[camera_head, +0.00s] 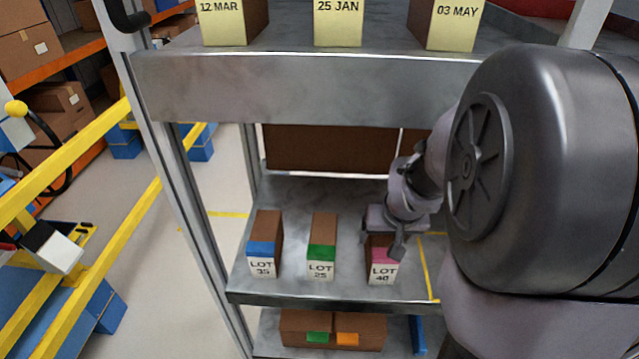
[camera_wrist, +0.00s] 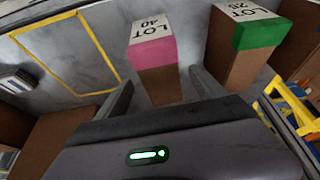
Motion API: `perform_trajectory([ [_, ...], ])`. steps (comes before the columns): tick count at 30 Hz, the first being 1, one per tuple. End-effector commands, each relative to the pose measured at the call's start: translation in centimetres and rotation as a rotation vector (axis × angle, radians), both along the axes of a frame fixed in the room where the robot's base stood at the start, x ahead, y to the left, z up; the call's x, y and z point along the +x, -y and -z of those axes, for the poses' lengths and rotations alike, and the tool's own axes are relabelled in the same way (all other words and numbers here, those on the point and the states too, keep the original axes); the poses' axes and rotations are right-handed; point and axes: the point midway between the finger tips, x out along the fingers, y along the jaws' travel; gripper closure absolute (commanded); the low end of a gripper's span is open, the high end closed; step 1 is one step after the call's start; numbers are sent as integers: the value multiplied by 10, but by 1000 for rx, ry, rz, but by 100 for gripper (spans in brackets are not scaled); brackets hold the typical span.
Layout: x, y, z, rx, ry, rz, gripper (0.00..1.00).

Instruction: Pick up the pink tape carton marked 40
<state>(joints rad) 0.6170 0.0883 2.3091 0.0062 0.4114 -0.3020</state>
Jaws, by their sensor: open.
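The pink tape carton marked LOT 40 (camera_head: 382,271) stands on the middle shelf (camera_head: 300,194), at the right of a row of three cartons. Its upper part is partly hidden by my gripper (camera_head: 390,240) in the head view. In the wrist view the same carton (camera_wrist: 154,55) shows its pink band and brown body between my two open gripper fingers (camera_wrist: 160,88). There is a gap between each finger and the carton. The fingers hold nothing.
A green tape carton marked LOT 25 (camera_head: 322,250) and a blue tape carton marked LOT 35 (camera_head: 264,250) stand to the left. The upper shelf (camera_head: 300,80) with dated cartons overhangs. A yellow outlined area (camera_wrist: 68,55) lies beside the pink carton.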

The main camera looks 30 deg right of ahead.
Motion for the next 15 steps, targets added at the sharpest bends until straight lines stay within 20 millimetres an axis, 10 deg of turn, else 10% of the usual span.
perform_trajectory([
  [6, 13, 7, 44, 0, -1, 0, 20],
  [15, 16, 8, 48, -1, 1, 1, 20],
])
